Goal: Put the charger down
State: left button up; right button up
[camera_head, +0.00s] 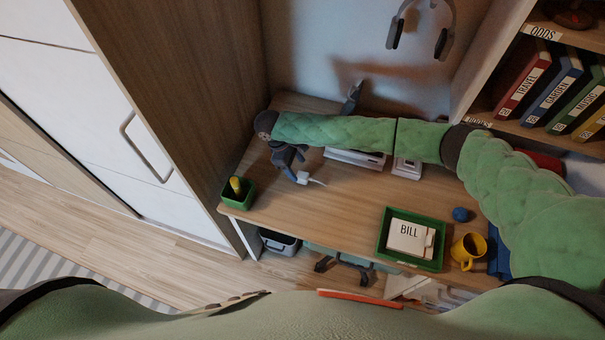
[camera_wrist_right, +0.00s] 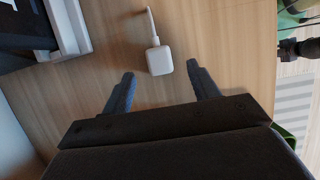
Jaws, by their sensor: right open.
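The white charger (camera_head: 303,177) lies on the wooden desk (camera_head: 345,190), a short cable stub running from it. It also shows in the right wrist view as a white block (camera_wrist_right: 159,61) with its cable pointing up the picture. My right gripper (camera_head: 296,172) is just beside the charger. In the right wrist view the two dark fingers (camera_wrist_right: 160,85) are spread wide, with the charger just beyond and between their tips, not touching either. My left gripper is not in view.
A green pot (camera_head: 237,197) stands at the desk's left edge. A green tray (camera_head: 384,240) holding a paper marked BILL, a blue ball (camera_head: 461,214) and a yellow mug (camera_head: 467,249) are at the right. White devices (camera_head: 407,168) sit at the back. The desk's middle is clear.

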aim_at(301, 175)
jog(key=shift+d+f+p, duration=0.15)
jog(key=shift+f+p, duration=0.3)
jog(key=shift+p, duration=0.1)
jog(key=p+x, duration=0.2)
jog(key=x, duration=0.1)
jog(key=shift+f+p, duration=0.3)
jog(key=shift+f, duration=0.1)
jog(key=shift+d+f, duration=0.1)
jog(key=shift+f, duration=0.3)
jog(key=c, duration=1.1)
jog(key=shift+c, duration=0.2)
jog(key=shift+r, duration=0.1)
